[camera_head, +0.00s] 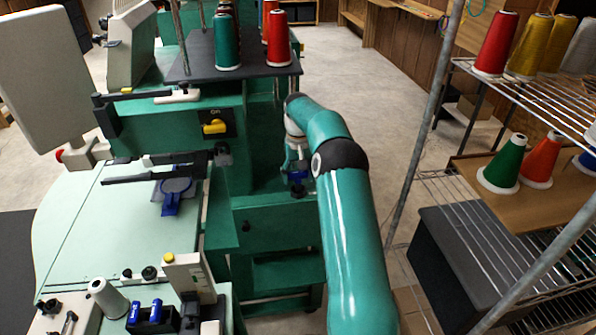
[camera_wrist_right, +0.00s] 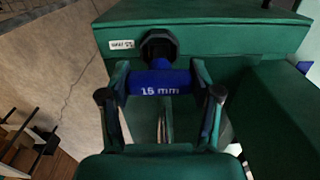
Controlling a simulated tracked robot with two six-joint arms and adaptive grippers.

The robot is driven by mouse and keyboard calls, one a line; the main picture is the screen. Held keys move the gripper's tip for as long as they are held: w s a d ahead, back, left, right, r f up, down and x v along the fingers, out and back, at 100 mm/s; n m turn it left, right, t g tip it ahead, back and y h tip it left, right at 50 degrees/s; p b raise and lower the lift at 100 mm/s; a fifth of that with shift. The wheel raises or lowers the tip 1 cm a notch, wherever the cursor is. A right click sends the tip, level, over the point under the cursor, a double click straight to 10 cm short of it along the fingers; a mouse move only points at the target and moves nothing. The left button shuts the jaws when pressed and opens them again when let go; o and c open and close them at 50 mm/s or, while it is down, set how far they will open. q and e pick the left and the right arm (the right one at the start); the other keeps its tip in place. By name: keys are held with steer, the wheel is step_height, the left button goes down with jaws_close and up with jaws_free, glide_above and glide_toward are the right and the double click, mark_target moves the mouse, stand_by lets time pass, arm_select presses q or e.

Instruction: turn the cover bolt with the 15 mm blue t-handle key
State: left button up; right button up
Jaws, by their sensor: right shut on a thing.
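The blue t-handle key marked 15 mm (camera_wrist_right: 150,84) lies crosswise between the fingers of my right gripper (camera_wrist_right: 160,92), which is shut on its handle. Its short blue stem points at the dark cover bolt (camera_wrist_right: 158,44) on the green machine face and appears to meet it; I cannot tell how deeply it is seated. In the head view the key (camera_head: 298,176) shows as a small blue patch under my right gripper (camera_head: 297,170), with the dark bolt (camera_head: 297,192) just below. My arm hides part of this area. My left gripper is not in view.
Blue handles (camera_head: 150,311) stand in a dark holder at the lower left. A blue and grey piece (camera_head: 172,196) sits on the pale green machine table. A wire shelf (camera_head: 530,90) with thread cones stands at the right. Open floor (camera_head: 372,90) lies beyond my arm.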

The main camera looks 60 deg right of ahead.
steer(key=shift+f, duration=0.25)
steer(key=shift+f+m, duration=0.1)
steer(key=shift+m, duration=1.7)
steer(key=shift+m+b, duration=1.95)
steer(key=shift+m, duration=0.15)
steer(key=shift+r+m+p, duration=0.3)
steer(key=shift+m+p, duration=0.15)
steer(key=shift+m, duration=0.45)
steer(key=m+p, duration=0.3)
steer(key=m, duration=0.2)
steer(key=shift+w+d+m, duration=0.1)
steer(key=shift+m, duration=0.9)
steer(key=m, duration=0.3)
steer(key=shift+f, duration=0.1)
steer(key=shift+n, duration=1)
steer(key=shift+r, duration=2.95)
